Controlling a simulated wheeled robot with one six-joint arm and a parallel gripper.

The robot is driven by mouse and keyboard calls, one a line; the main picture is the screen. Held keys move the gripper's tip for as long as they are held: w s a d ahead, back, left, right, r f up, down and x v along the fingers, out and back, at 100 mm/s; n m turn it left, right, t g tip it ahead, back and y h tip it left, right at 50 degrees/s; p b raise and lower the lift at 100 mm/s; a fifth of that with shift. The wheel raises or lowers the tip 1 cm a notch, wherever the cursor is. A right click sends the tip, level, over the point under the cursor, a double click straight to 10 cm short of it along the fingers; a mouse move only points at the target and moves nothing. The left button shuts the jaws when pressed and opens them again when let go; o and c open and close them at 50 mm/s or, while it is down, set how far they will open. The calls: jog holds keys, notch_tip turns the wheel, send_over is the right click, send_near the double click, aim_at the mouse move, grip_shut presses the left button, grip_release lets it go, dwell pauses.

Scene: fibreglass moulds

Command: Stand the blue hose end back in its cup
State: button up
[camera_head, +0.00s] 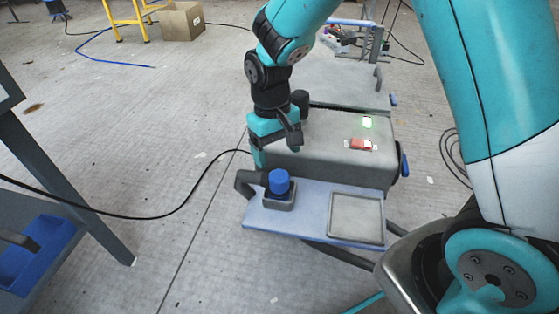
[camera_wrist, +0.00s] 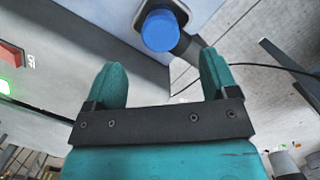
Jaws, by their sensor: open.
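The blue hose end (camera_head: 279,181) is a short blue cylinder with a flat top. It shows upright in a square grey cup (camera_head: 281,203) at the left of a pale blue shelf; how deep it sits is hidden. The wrist view shows the blue top (camera_wrist: 160,31) from above, with the cup's grey rim around part of it. A dark grey angled piece (camera_head: 246,184) lies against the cup's left side. My gripper (camera_head: 276,152) is open and empty, above and behind the blue end. In the wrist view the blue end lies beyond my fingertips (camera_wrist: 160,62), between their lines, apart from them.
A shallow grey tray (camera_head: 357,218) sits on the right of the pale blue shelf (camera_head: 313,207). The grey machine body (camera_head: 325,162) with a red switch (camera_head: 361,144) stands just behind. A black cable (camera_head: 150,216) runs left. A dark frame with a blue bin (camera_head: 38,252) is at far left.

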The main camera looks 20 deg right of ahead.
notch_tip(320, 180, up, 2)
jog(key=shift+w+r+p, duration=0.15)
jog(key=shift+p, duration=0.15)
jog(key=s+a+r+n+t+y, duration=0.1)
jog(key=s+a+r+n+y, duration=0.1)
jog(key=s+r, duration=0.5)
jog(key=s+a+r+n+y, duration=0.2)
jog(key=s+r, duration=0.5)
jog(key=s, duration=0.6)
jog(key=shift+r+n+t, duration=0.35)
jog(key=shift+n+t, duration=0.05)
jog(key=shift+n, duration=0.2)
jog(key=shift+a, duration=0.1)
